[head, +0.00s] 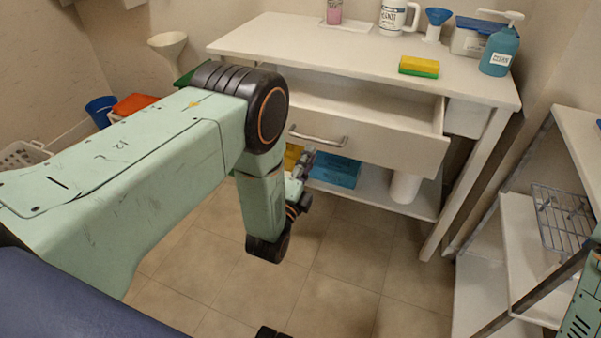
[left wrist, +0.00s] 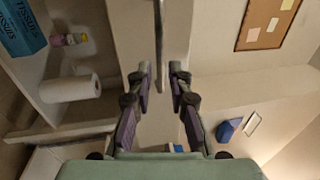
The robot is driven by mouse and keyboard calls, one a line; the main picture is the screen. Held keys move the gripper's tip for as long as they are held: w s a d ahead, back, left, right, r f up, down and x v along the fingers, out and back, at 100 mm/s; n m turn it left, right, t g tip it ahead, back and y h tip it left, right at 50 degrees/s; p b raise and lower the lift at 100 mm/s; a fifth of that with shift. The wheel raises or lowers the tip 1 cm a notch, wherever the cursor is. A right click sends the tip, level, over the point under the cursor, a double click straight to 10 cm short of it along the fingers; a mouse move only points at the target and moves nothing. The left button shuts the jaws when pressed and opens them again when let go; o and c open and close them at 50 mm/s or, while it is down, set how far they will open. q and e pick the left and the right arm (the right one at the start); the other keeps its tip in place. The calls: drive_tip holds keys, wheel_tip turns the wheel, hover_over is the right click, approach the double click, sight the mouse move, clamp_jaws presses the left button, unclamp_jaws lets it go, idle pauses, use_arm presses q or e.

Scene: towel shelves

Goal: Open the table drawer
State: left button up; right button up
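The white table (head: 290,42) stands against the back wall. Its drawer (head: 375,143) is pulled out part way, and a strip of its inside shows behind the front panel. The metal bar handle (head: 318,137) is on the drawer front; it also shows as a dark bar in the left wrist view (left wrist: 158,40). My left gripper (head: 307,160) is just below and in front of the handle, partly hidden by my arm. In the left wrist view its fingers (left wrist: 160,78) are apart, with the handle beyond the tips and nothing gripped. My right gripper does not show.
A sponge (head: 419,67) and a teal pump bottle (head: 499,50) stand on the tabletop. Below the drawer, a lower shelf holds a blue box (head: 335,172) and a white roll (head: 404,187). A rack (head: 565,217) stands at the right. The tiled floor in front is clear.

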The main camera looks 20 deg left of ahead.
use_arm(q)
drive_tip(key=s, duration=0.2)
drive_tip(key=s+f, duration=0.1)
drive_tip(key=s, duration=0.2)
drive_tip(key=shift+s, duration=0.1)
idle(0.3)
drive_tip(key=s+a+f+n+g, duration=0.2)
drive_tip(key=s+f+n+g, duration=1)
drive_tip(key=f, duration=0.4)
drive_tip(key=s+a+r+n+g, duration=0.1)
drive_tip(key=s+r+n+g, duration=0.1)
drive_tip(key=s, duration=1)
drive_tip(key=s+r+n+g+p, duration=0.1)
drive_tip(key=s+n+g, duration=0.3)
drive_tip(key=s, duration=0.8)
drive_tip(key=shift+a+r+n+g+y, duration=0.35)
drive_tip(key=shift+r+n+g+y, duration=0.1)
drive_tip(key=shift+g, duration=0.65)
